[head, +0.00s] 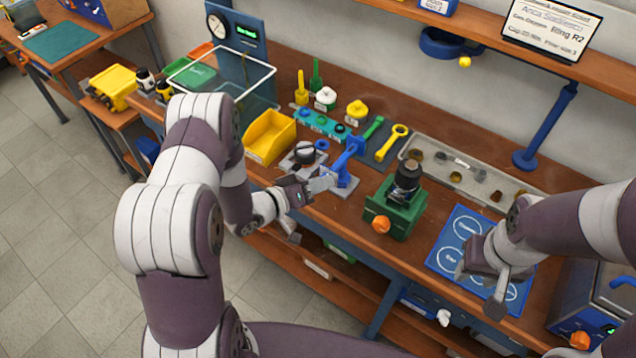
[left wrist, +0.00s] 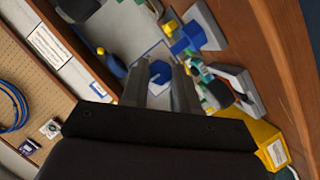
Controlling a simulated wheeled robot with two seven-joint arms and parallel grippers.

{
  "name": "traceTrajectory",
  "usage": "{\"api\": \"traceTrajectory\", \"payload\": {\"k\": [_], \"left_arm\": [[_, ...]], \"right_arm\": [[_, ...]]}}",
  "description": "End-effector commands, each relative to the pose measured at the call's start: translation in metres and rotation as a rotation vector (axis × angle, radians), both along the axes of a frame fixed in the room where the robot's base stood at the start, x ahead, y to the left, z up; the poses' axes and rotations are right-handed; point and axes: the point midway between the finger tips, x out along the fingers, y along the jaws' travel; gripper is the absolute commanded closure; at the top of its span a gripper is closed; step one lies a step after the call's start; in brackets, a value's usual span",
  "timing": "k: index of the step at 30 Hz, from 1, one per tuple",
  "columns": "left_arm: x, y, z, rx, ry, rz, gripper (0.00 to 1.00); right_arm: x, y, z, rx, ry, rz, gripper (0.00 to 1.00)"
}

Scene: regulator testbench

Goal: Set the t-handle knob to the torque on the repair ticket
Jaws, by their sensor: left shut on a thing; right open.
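A blue T-handle tool (head: 350,152) stands on a grey base beside my left gripper (head: 326,182). The grip itself is small and partly hidden in the head view. The ticket board (head: 545,25) stands on the upper shelf at top right; "Ring R2" is legible, and its smaller lines are blurred. My right gripper (head: 487,285) is open and empty above the blue mat (head: 440,262).
A green fixture (head: 395,215) holding a dark regulator with an orange knob stands between my grippers. A yellow bin (head: 268,140) and a round dark part on a grey base (head: 303,153) are left of the tool. A dial gauge panel (head: 237,45) stands behind; a parts tray (head: 470,172) lies right.

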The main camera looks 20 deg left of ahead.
Motion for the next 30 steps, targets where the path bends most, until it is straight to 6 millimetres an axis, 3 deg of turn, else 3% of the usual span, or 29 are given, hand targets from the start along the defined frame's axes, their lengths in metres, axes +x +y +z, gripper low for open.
{"api": "traceTrajectory", "payload": {"k": [17,18,20,30], "left_arm": [[0.0004,0.0003,0.0003,-0.028,0.008,0.001,1.00],[0.0004,0.0003,0.0003,-0.028,0.008,0.001,0.61],[0.0004,0.0003,0.0003,-0.028,0.008,0.001,0.45],[-0.0025,0.0029,0.0004,-0.027,0.009,0.002,0.45]], "right_arm": [[0.0000,0.0000,-0.0002,0.000,0.000,0.000,0.57],[0.0000,0.0000,-0.0002,0.000,0.000,0.000,0.57],[0.0000,0.0000,-0.0002,0.000,0.000,0.000,0.57],[0.0001,0.0000,-0.0013,0.000,0.000,0.000,0.57]]}}
